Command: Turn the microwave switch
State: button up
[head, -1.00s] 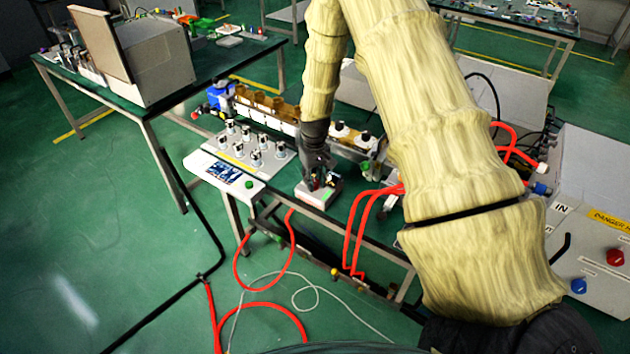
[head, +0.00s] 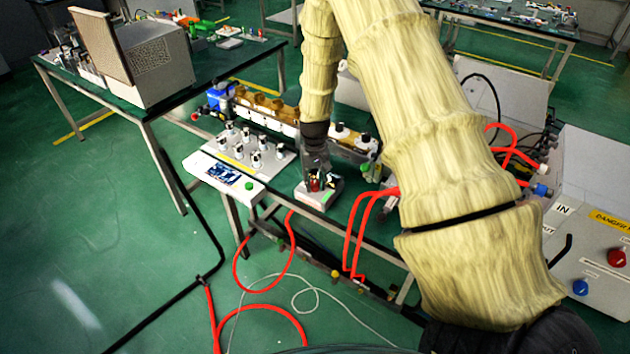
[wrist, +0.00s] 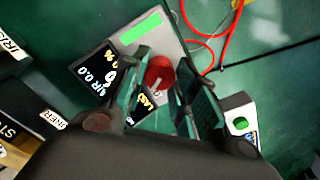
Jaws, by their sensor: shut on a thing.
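A small grey-white switch box (head: 318,197) stands at the front edge of the green table, with a red knob (head: 314,185) on top. My gripper (head: 318,180) points down onto this knob from above. In the wrist view the red round knob (wrist: 159,72) sits between the two fingers of my gripper (wrist: 163,82), which are shut on it. The box (wrist: 143,38) shows there with a green strip and a black display with white text. The fingers hide part of the knob's sides and of the display.
Left of the box is a white panel with several knobs (head: 254,155) and a green button (head: 249,185). Behind runs a brown and white waveguide row (head: 262,112). Red hoses (head: 350,225) hang at the right, near a grey cabinet (head: 590,215).

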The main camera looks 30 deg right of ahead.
aim_at(315, 183)
jog(key=o, duration=1)
notch_tip(315, 183, up, 12)
jog(key=shift+r, duration=0.1)
dwell(0.5)
